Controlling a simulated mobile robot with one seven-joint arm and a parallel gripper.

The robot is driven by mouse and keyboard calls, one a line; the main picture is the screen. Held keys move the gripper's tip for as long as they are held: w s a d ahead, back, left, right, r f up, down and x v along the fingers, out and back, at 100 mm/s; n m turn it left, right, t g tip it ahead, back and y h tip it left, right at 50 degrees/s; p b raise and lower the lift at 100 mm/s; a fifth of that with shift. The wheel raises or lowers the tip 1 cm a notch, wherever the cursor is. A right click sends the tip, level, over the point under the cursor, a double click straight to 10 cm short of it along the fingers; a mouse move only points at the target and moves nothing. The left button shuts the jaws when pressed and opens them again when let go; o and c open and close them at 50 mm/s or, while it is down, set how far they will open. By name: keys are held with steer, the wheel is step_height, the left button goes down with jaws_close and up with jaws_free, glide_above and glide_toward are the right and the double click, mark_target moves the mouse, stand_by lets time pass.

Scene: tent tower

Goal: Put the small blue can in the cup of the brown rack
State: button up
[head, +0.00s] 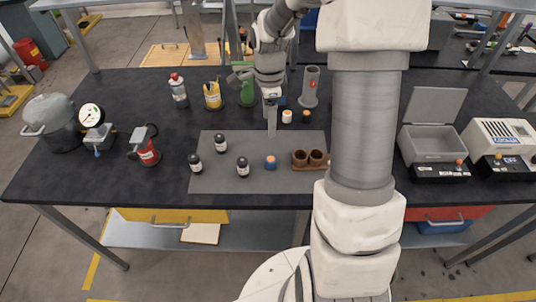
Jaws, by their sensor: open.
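The small blue can (270,162) stands upright on the grey mat, left of the brown rack. The brown rack (309,166) sits at the mat's right edge, with two round cups side by side that look empty. My gripper (271,132) points down above the back of the mat, behind the blue can in the picture and apart from it. It is open and holds nothing that I can see; its fingers overlap from this angle.
Several dark bottles with white labels, one at the left (195,163), stand on the grey mat (225,182). A red canister (146,147) is left; an open grey box (432,142) is right.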

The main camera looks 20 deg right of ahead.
glide_above(270, 159)
step_height(270, 159, down, 12)
steer(key=shift+w+a+r+p, duration=0.1)
steer(key=shift+p, duration=0.3)
steer(key=shift+d+f+p, duration=0.2)
steer(key=shift+f+p, duration=0.3)
steer(key=shift+f, duration=2.1)
jaws_close()
